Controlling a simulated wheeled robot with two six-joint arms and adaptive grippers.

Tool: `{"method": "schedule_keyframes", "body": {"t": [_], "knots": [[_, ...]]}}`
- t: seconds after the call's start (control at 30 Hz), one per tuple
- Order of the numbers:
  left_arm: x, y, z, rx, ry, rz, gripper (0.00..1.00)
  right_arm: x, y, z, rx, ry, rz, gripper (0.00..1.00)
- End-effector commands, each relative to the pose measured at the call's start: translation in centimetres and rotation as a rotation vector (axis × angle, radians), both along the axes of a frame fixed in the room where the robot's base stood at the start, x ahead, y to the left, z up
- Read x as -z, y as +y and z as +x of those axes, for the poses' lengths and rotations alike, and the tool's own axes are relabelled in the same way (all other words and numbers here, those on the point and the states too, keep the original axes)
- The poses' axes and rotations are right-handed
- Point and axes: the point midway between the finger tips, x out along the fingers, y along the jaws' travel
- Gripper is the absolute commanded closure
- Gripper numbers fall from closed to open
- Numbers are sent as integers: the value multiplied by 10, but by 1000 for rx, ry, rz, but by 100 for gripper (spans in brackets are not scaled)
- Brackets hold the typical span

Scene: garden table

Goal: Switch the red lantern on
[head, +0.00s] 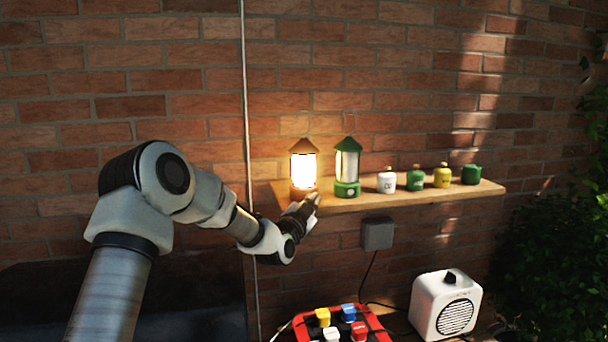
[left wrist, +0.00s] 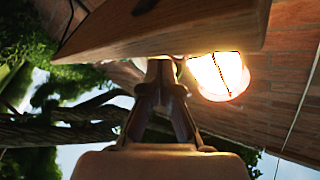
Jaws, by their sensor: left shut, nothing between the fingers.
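The red lantern (head: 303,166), with an orange-red cap and base, stands upright at the left end of the wall shelf. It is lit and glows bright yellow-white; the glow also shows in the left wrist view (left wrist: 220,76). My left gripper (head: 312,200) is shut and empty at the shelf's front edge, just below and right of the lantern's base. The closed fingertips also show in the left wrist view (left wrist: 161,72), beside the lit lantern. The gripper partly hides the lantern's base, and I cannot tell whether it touches. My right gripper is out of view.
A green, unlit lantern (head: 347,166) stands close to the right on the shelf (head: 425,194). A white canister (head: 387,182), two green ones and a yellow one stand further right. Below are a grey wall box (head: 377,234), a white speaker-like box (head: 446,304) and a red tray (head: 378,333).

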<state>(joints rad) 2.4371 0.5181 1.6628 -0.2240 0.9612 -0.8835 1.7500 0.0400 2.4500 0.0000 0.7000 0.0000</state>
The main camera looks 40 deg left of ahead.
Motion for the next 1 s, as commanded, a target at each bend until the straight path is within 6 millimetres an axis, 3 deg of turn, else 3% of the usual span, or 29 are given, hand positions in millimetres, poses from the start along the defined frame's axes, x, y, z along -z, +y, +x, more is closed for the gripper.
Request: {"method": "schedule_keyframes", "body": {"t": [0.33, 0.8, 1.0], "knots": [[0, -4, -2, 1, 0, 0, 100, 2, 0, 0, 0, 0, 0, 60], [0, -49, -31, 2, 0, -1, 100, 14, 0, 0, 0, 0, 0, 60], [0, -52, -33, -1, 0, -1, 100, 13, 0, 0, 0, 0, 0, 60]]}}
